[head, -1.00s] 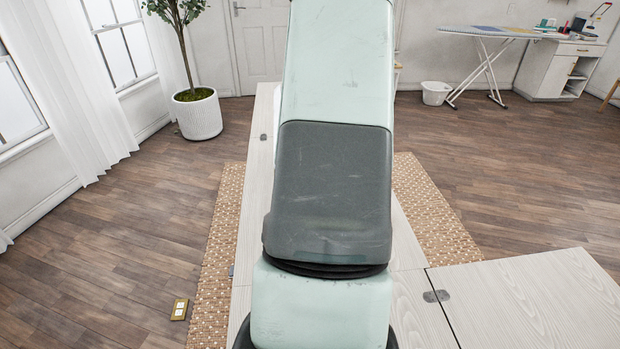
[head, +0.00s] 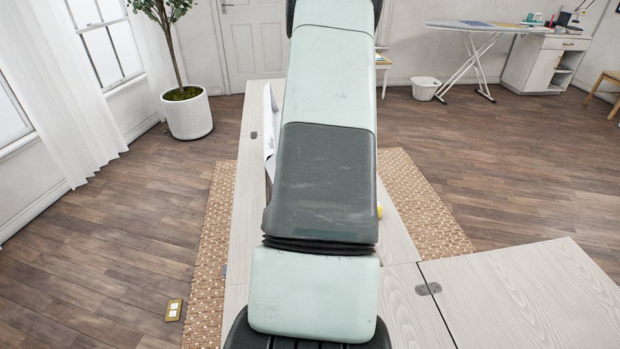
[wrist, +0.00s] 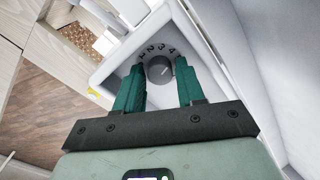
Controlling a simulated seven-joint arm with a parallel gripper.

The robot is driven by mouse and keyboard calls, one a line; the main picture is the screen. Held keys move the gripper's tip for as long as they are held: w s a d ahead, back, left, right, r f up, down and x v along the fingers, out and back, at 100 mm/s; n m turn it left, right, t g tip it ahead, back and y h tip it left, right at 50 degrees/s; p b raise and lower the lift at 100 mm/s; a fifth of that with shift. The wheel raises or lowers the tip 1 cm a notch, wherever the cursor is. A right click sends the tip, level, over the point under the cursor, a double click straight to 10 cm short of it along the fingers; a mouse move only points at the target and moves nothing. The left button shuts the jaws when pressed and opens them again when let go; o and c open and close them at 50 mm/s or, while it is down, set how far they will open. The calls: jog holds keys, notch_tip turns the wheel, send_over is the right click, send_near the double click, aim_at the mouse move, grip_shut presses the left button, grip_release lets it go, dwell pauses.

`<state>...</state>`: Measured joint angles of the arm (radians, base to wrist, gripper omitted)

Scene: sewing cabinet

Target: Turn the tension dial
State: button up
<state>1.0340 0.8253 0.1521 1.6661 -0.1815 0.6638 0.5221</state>
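The tension dial (wrist: 159,69) is a round grey knob with numbers around its far edge, set in a pale recessed face of the sewing machine (wrist: 220,20). My gripper (wrist: 159,75) has two green fingers, spread apart, one on each side of the dial. A gap shows between each finger and the knob, so it holds nothing. How close the fingertips are to the dial in depth is hard to tell. In the head view my arm hides the dial and gripper; only a white edge of the machine (head: 270,115) shows left of it.
The machine stands on a pale wooden cabinet (head: 250,185), with a hinged leaf (head: 530,300) at right. The machine's pale walls rise close around the fingers in the wrist view. A small yellow thing (head: 379,210) shows beside my arm. A woven rug (head: 425,205) lies below.

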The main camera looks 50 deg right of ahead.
grip_shut()
jog(key=shift+n, duration=2.9)
jog(key=shift+o, duration=0.5)
grip_release()
jog(key=shift+r, duration=0.1)
notch_tip(320, 180, up, 11)
